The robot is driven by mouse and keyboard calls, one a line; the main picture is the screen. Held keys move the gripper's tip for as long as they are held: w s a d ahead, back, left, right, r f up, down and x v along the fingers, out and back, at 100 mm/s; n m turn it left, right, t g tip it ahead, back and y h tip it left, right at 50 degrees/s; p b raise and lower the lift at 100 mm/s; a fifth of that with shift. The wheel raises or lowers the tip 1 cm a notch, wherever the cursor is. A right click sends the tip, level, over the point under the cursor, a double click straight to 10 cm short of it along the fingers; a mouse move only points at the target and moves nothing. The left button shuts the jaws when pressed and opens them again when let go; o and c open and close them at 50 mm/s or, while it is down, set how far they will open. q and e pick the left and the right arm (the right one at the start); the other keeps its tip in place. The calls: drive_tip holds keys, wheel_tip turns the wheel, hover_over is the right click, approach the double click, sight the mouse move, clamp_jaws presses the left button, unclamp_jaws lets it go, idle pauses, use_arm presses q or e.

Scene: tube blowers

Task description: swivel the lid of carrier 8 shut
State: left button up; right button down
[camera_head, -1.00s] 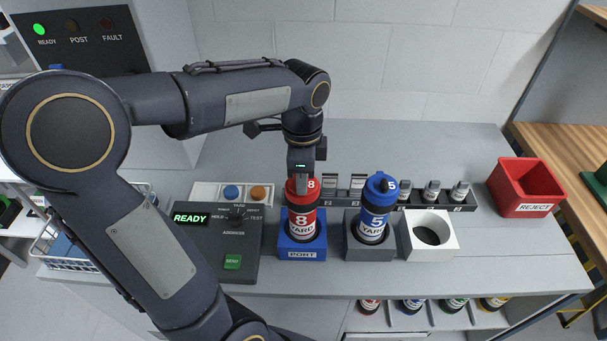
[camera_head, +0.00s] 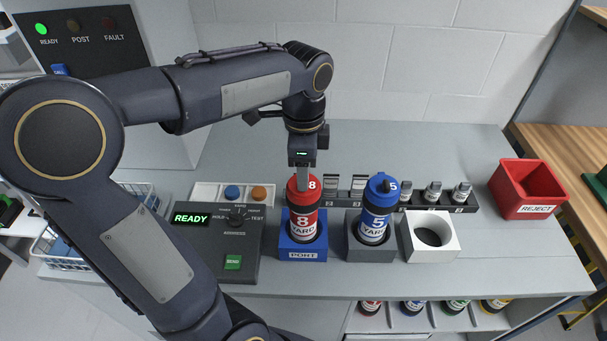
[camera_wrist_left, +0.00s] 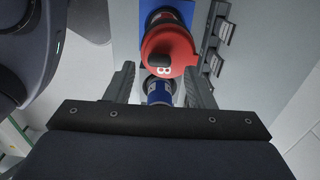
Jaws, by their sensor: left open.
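Carrier 8 (camera_head: 303,212), red with a dark base band, stands upright in the blue port block (camera_head: 303,254). Its red lid (camera_head: 299,187) bears an 8 and is partly behind my left gripper in the head view. In the left wrist view the lid (camera_wrist_left: 170,42) is a red disc with a dark knob, just beyond the fingertips. I cannot tell how far it is swivelled over the mouth. My left gripper (camera_head: 302,182) points down over the lid, fingers apart and empty. It also shows in the left wrist view (camera_wrist_left: 163,80). My right gripper is out of sight.
Blue carrier 5 (camera_head: 376,212) stands close to the right in a grey block. A white block with an empty round hole (camera_head: 431,240) is beside it. A control box (camera_head: 232,264) reading READY lies left. A red reject bin (camera_head: 527,188) stands at the far right.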

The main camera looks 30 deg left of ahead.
use_arm(q)
wheel_tip(320, 180, up, 5)
drive_tip(key=shift+r, duration=0.1)
idle(0.6)
drive_tip(key=s+d+f+n+t+h, duration=0.3)
drive_tip(key=s+d+f+n+t, duration=0.2)
drive_tip(key=s+f+n, duration=0.4)
drive_tip(key=s+d+n, duration=0.1)
drive_tip(key=s+n, duration=0.3)
drive_tip(key=s, duration=0.1)
drive_tip(key=shift+n+t+h, duration=0.3)
drive_tip(key=shift+h, duration=0.1)
